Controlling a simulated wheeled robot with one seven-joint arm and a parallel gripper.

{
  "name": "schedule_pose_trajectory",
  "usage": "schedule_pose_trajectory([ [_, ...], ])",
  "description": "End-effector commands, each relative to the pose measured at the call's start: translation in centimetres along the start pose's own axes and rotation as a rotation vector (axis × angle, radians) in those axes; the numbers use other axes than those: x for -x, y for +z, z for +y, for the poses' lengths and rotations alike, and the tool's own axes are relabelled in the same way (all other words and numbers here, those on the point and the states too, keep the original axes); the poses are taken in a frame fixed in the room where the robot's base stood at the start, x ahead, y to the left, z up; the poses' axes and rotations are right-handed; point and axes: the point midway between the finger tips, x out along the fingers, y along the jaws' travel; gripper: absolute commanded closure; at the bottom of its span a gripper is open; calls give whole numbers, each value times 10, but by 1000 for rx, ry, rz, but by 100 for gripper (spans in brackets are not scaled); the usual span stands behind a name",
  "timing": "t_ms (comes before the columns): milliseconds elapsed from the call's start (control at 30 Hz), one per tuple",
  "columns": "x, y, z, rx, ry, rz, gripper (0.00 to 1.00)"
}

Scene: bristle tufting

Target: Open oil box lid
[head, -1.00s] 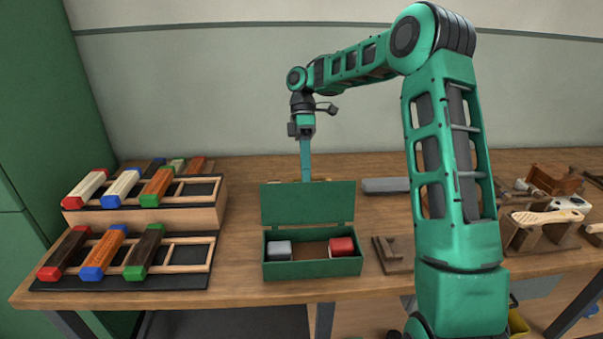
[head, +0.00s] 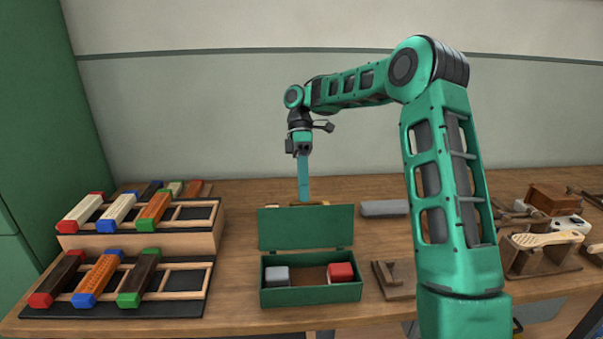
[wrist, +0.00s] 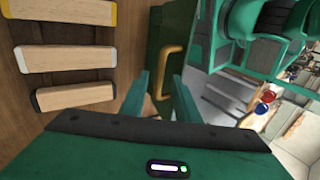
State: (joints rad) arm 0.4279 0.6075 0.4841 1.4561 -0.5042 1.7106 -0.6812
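The green oil box (head: 311,295) stands on the workbench in the head view. Its lid (head: 306,228) is raised, standing up along the back edge. A grey block (head: 277,274) and a red block (head: 341,272) lie inside the box. My gripper (head: 303,200) points down just behind the lid's top edge. In the wrist view, my gripper (wrist: 160,92) has its two fingers apart with nothing held between them. The lid's dark green outer face (wrist: 159,45) with a brass handle (wrist: 171,69) shows beyond the fingers. Whether a finger touches the lid I cannot tell.
Racks with coloured-ended wooden blocks (head: 105,278) stand left of the box. A grey bar (head: 384,208) lies behind right, and a wooden fixture (head: 394,278) stands right of the box. Brushes and wooden parts (head: 546,239) crowd the right side.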

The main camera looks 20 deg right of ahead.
Motion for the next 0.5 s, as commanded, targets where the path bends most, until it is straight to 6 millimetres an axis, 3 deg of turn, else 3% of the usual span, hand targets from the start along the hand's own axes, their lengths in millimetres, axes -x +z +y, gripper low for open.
schedule_pose_trajectory([
  [300, 58, 0, 2, -1, 1, 3, 71],
  [500, 80, 0, 2, -2, 0, 2, 71],
])
